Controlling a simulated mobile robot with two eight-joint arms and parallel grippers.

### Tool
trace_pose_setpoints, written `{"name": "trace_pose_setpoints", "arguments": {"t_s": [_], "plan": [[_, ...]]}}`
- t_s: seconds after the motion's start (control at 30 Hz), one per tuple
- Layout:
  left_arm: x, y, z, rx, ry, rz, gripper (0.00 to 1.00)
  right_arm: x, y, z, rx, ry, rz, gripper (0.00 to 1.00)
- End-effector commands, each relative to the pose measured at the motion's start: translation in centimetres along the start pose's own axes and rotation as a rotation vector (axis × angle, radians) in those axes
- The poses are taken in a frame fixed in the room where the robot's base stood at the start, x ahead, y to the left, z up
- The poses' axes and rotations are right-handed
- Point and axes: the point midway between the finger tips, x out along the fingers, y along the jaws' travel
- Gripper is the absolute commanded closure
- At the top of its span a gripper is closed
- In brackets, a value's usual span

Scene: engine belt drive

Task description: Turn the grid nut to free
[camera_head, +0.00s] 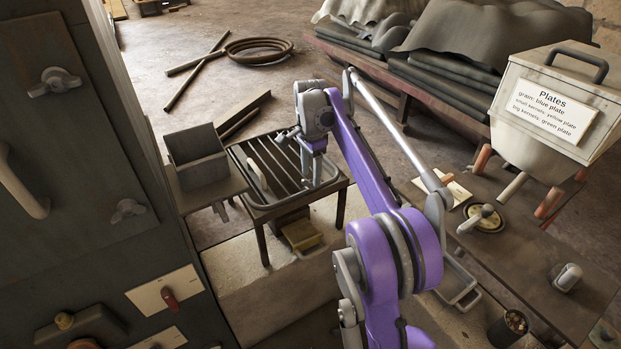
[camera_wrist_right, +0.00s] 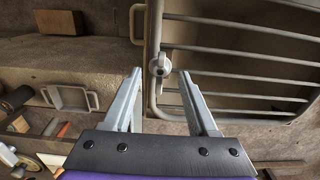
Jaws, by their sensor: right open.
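The metal grid (camera_head: 268,160) is a barred frame on a dark, four-legged stand in the head view. Its bars (camera_wrist_right: 240,48) fill the right of the wrist view. The grid nut (camera_wrist_right: 160,66), a small grey winged nut, sits on the grid's near-left frame edge in the wrist view. My right gripper (camera_wrist_right: 161,72) is open, with one fingertip on each side of the nut in the picture and a visible gap on both sides. Contact is not seen. In the head view my right gripper (camera_head: 314,165) is over the grid's right end, where it hides the nut. My left gripper is out of view.
A dark open box (camera_head: 196,158) stands left of the grid, beside a dark cabinet (camera_head: 60,190). A hopper with a "Plates" label (camera_head: 548,105) stands over the bench (camera_head: 560,290) at right. A wooden block (camera_head: 301,234) lies below the grid.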

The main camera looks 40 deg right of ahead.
Motion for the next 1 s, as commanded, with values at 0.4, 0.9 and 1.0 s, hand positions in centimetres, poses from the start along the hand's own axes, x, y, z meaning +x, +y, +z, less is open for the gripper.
{"name": "trace_pose_setpoints", "arguments": {"t_s": [0.4,0.9,1.0], "plan": [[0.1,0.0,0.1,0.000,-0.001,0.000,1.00,1.7,0.0,0.0,-0.001,0.000,0.000,0.41],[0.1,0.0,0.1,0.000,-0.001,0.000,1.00,1.7,0.0,0.0,-0.001,0.000,0.000,1.00],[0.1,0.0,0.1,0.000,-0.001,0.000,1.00,1.7,0.0,0.0,-0.001,0.000,0.000,1.00]]}}
